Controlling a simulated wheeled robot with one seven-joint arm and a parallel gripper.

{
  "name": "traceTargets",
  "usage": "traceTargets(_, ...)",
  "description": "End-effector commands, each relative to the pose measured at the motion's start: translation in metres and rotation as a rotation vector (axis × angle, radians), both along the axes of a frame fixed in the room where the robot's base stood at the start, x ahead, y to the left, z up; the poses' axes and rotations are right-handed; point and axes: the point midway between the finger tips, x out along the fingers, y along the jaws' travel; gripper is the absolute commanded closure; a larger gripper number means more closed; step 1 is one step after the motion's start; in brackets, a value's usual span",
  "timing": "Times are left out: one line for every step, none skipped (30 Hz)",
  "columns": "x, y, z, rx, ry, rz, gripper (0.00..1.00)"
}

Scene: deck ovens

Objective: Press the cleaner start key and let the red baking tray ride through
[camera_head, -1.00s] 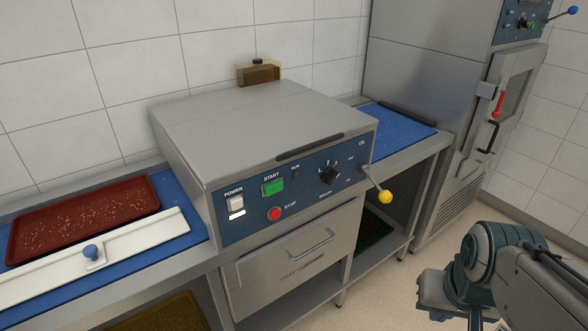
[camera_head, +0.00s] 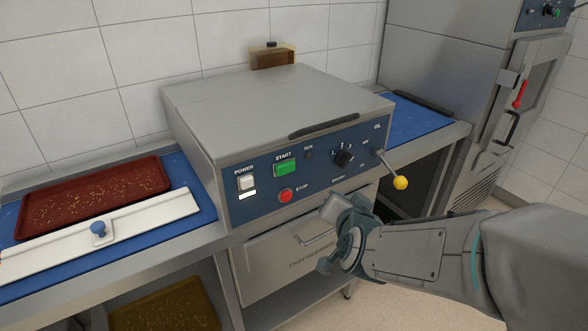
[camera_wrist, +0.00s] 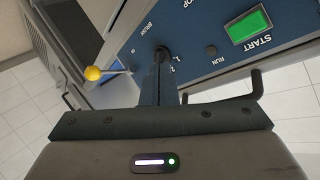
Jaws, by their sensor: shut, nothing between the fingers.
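The green start key (camera_head: 287,168) is on the blue front panel of the cleaner (camera_head: 280,105). It also shows at the upper right of the wrist view (camera_wrist: 249,27), its label turned over. The run lamp (camera_head: 309,155) beside it looks dark. The red baking tray (camera_head: 95,198), speckled with crumbs, lies flat on the blue belt (camera_head: 197,180) left of the cleaner. My gripper (camera_head: 335,207) is shut and empty in front of the panel's lower part, below the dark knob and to the right of the start key. In the wrist view, its fingers (camera_wrist: 159,88) are apart from the key.
A red stop button (camera_head: 286,195), a power switch (camera_head: 246,183) and a yellow-balled lever (camera_head: 400,182) are on the panel. The right-hand belt (camera_head: 415,120) is bare.

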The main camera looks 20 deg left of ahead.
Motion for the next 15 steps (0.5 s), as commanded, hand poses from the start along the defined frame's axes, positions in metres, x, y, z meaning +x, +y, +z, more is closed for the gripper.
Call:
traceTargets(0.001, 0.012, -0.006, 0.024, -0.042, -0.015, 1.00)
traceTargets(0.001, 0.017, -0.005, 0.042, -0.073, -0.032, 1.00)
traceTargets(0.002, 0.023, -0.005, 0.062, -0.113, -0.053, 1.00)
traceTargets(0.002, 0.028, -0.005, 0.077, -0.145, -0.070, 1.00)
traceTargets(0.001, 0.031, -0.004, 0.091, -0.177, -0.087, 1.00)
traceTargets(-0.001, 0.036, -0.004, 0.108, -0.216, -0.108, 1.00)
traceTargets(-0.003, 0.039, -0.004, 0.120, -0.246, -0.124, 1.00)
traceTargets(-0.005, 0.041, -0.003, 0.129, -0.276, -0.138, 1.00)
traceTargets(-0.008, 0.044, -0.002, 0.141, -0.311, -0.157, 1.00)
traceTargets(-0.010, 0.046, -0.002, 0.149, -0.336, -0.171, 1.00)
traceTargets(-0.013, 0.048, -0.001, 0.156, -0.362, -0.182, 1.00)
traceTargets(-0.016, 0.049, 0.000, 0.163, -0.389, -0.196, 1.00)
traceTargets(-0.018, 0.050, 0.001, 0.169, -0.410, -0.205, 1.00)
traceTargets(-0.020, 0.051, 0.001, 0.172, -0.427, -0.213, 1.00)
traceTargets(-0.023, 0.052, 0.002, 0.176, -0.447, -0.222, 1.00)
